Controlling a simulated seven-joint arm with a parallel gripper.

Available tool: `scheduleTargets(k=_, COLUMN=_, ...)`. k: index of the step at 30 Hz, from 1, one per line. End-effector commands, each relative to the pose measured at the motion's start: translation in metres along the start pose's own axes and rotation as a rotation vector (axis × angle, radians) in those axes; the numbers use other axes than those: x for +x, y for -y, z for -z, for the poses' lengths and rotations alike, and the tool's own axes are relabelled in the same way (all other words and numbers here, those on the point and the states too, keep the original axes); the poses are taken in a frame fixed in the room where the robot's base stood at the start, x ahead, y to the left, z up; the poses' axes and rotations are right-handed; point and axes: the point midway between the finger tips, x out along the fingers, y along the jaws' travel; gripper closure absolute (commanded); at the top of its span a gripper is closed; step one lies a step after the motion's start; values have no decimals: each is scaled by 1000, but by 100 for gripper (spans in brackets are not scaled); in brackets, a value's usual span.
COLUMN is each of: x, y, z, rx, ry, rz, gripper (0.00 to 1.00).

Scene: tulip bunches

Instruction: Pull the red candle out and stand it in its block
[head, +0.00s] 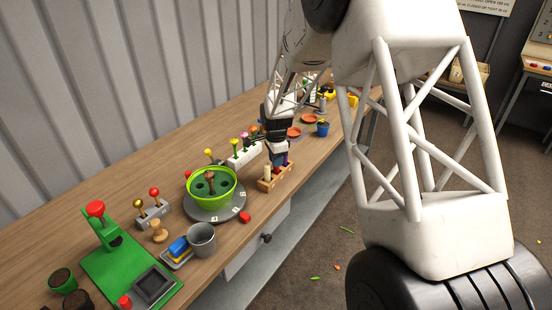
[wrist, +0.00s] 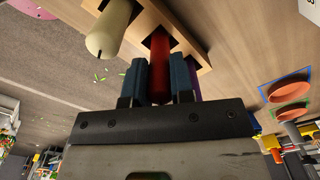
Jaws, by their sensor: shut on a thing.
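The red candle (wrist: 159,62) is between the two blue-grey fingers of my gripper (wrist: 160,80) in the wrist view. My gripper is shut on it. The candle's far end meets a dark square hole in the wooden block (wrist: 188,22); how deep it sits I cannot tell. A cream candle (wrist: 113,30) stands in the block on one side. A purple candle (wrist: 194,78) shows partly behind a finger on the other side.
A green bowl (head: 210,178) on a grey turntable (head: 215,216) stands left of the block. A white flower holder (head: 245,156) is just behind. A blue pot (head: 322,129) and terracotta saucers (head: 309,119) are beyond to the right.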

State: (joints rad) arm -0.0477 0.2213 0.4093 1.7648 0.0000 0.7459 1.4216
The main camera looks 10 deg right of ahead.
Motion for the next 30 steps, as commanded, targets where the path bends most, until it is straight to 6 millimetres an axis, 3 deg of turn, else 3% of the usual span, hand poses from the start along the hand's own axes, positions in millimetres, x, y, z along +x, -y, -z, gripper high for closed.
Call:
scheduleTargets(k=22, x=13, y=0, z=0, rx=0, ry=0, rz=0, gripper=100)
scheduleTargets(k=23, x=13, y=0, z=0, rx=0, ry=0, rz=0, gripper=76)
scheduleTargets(k=28, x=13, y=0, z=0, rx=0, ry=0, rz=0, gripper=50)
scheduleTargets(k=30, x=13, y=0, z=0, rx=0, ry=0, rz=0, gripper=48)
